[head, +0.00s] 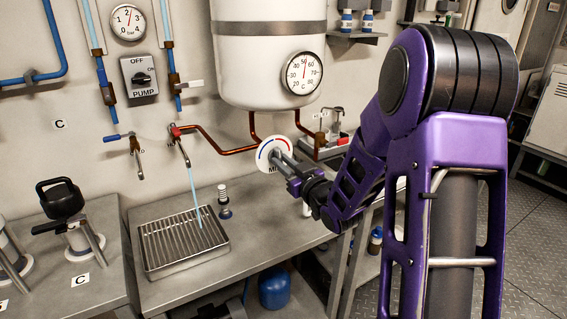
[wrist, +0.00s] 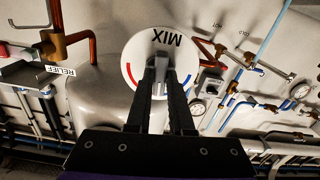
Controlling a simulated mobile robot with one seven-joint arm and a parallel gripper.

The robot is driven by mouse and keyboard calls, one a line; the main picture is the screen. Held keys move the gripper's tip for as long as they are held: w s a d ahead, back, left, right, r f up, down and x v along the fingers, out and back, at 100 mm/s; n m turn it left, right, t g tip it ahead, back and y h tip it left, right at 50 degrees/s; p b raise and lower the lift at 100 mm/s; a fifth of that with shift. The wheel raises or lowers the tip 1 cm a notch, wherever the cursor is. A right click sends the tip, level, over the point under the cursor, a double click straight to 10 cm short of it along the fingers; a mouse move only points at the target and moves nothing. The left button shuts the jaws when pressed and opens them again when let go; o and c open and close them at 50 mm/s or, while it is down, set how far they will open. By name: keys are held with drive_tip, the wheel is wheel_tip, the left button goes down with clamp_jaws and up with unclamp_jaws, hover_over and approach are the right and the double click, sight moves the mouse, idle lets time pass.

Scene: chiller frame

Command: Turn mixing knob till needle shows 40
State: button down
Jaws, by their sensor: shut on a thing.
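The mixing knob (wrist: 160,68) is a grey bar on a round white dial plate marked MIX, with red and blue arcs (wrist: 130,72). In the head view the plate (head: 263,155) is on the wall below the white tank, and my gripper (head: 280,160) reaches it from the right. My gripper (wrist: 160,90) is shut on the knob, one dark finger on each side; in the head view the fingers partly hide the knob. The round thermometer gauge (head: 302,73) is on the tank. Its thin needle points nearly straight up, around 50.
Copper pipes (head: 222,148) run beside the dial. Water (head: 196,200) falls from a red-handled tap (head: 178,133) into a ribbed drain tray (head: 184,238). The pump switch (head: 140,79) and a pressure gauge (head: 128,22) are on the wall at the left. A shelf stands right of the dial.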

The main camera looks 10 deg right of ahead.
drive_tip(key=shift+n, duration=0.3)
drive_tip(key=c, duration=0.8)
unclamp_jaws()
